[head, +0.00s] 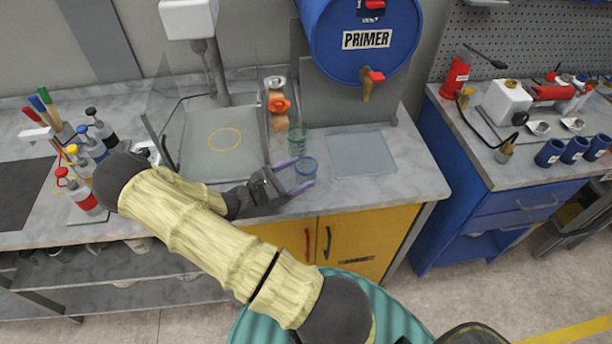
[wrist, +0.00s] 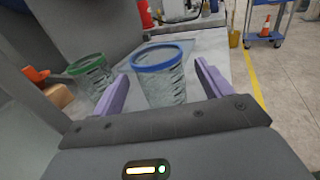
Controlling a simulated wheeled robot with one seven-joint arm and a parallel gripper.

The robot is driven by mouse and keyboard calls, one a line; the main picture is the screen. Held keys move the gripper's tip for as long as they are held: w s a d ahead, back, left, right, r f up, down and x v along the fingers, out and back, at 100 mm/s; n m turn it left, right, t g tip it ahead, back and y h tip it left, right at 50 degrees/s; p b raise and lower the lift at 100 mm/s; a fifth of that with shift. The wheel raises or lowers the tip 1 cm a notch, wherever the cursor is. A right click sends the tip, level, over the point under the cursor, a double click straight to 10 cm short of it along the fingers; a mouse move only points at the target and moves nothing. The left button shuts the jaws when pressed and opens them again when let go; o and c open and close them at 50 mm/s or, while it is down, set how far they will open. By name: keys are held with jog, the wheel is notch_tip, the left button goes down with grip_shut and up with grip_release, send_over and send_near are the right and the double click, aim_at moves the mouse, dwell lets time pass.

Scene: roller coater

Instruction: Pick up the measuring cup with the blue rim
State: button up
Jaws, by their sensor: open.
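The measuring cup with the blue rim (head: 306,169) is a clear cup standing upright on the counter, below the primer drum in the head view. In the wrist view the blue-rimmed cup (wrist: 160,75) stands between my two purple fingers. My gripper (head: 298,175) is open, with one finger on each side of the cup; it also shows in the wrist view (wrist: 160,90). I see gaps between the fingers and the cup in the wrist view. A similar clear cup with a green rim (head: 297,138) stands close behind it, and left of my fingers in the wrist view (wrist: 90,75).
A blue primer drum (head: 360,40) with a tap hangs above a flat pad (head: 362,155) on the counter. An orange valve (head: 279,104) is behind the green-rimmed cup. A glass-sided balance (head: 222,140) stands left. Bottles (head: 85,195) crowd the far left.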

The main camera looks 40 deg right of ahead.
aim_at(314, 166)
jog(key=d, duration=0.1)
jog(key=d+p, duration=0.1)
jog(key=d, duration=0.1)
jog(key=d+p, duration=0.1)
jog(key=d, duration=0.1)
jog(key=shift+s+d+r, duration=0.1)
jog(key=shift+s+r, duration=0.05)
jog(key=shift+s, duration=0.2)
jog(key=shift+c, duration=0.4)
jog(key=c, duration=1)
